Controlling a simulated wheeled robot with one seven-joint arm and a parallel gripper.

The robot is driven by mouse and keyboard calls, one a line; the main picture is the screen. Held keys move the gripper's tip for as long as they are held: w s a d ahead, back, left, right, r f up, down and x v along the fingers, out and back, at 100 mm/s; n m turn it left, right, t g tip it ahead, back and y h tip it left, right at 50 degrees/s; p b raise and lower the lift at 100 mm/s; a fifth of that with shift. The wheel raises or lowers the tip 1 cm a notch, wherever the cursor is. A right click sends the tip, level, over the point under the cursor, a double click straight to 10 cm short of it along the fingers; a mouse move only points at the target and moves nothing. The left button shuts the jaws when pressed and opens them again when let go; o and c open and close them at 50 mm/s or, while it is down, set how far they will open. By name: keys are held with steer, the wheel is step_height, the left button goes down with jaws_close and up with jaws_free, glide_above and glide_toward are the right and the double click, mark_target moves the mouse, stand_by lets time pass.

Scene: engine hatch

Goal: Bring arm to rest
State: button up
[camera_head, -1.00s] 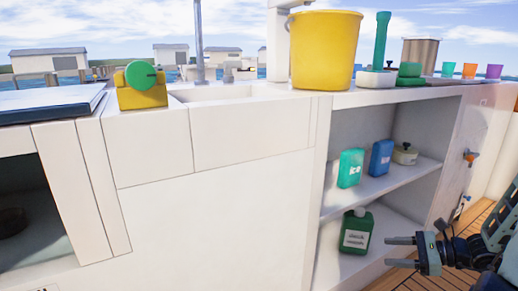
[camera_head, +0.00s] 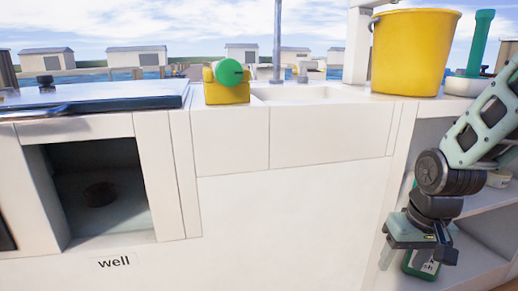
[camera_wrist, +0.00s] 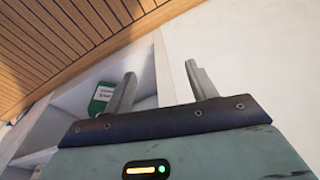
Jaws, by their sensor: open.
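My gripper (camera_head: 418,254) hangs at the right of the head view, in front of the shelf opening below the counter. In the wrist view its two fingers (camera_wrist: 160,88) stand apart with nothing between them. The fingers sit close to the white cabinet front (camera_wrist: 240,45); I cannot tell whether they touch it. My arm reaches down from the right and covers much of the shelves. A green bottle (camera_head: 421,264) with a white label is partly hidden behind my gripper, and it also shows beyond the left finger in the wrist view (camera_wrist: 103,97).
A yellow bucket (camera_head: 413,55) and a yellow item with a green knob (camera_head: 229,73) stand on the counter. A plank floor (camera_wrist: 60,40) lies below. The middle cabinet front is clear.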

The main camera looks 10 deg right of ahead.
steer(key=s+a+r+n+g+p, duration=0.1)
steer(key=s+a+r+n+p, duration=0.4)
steer(key=s+a+r+p, duration=0.4)
steer(key=s+a+r+n+g+p, duration=0.1)
steer(key=s+a+r+n+p, duration=0.35)
steer(key=a+r, duration=0.55)
step_height(320, 180, up, 34)
steer(key=a+p, duration=0.1)
steer(key=p, duration=3.5)
steer(key=shift+w+a+r, duration=0.15)
steer(key=shift+w, duration=0.05)
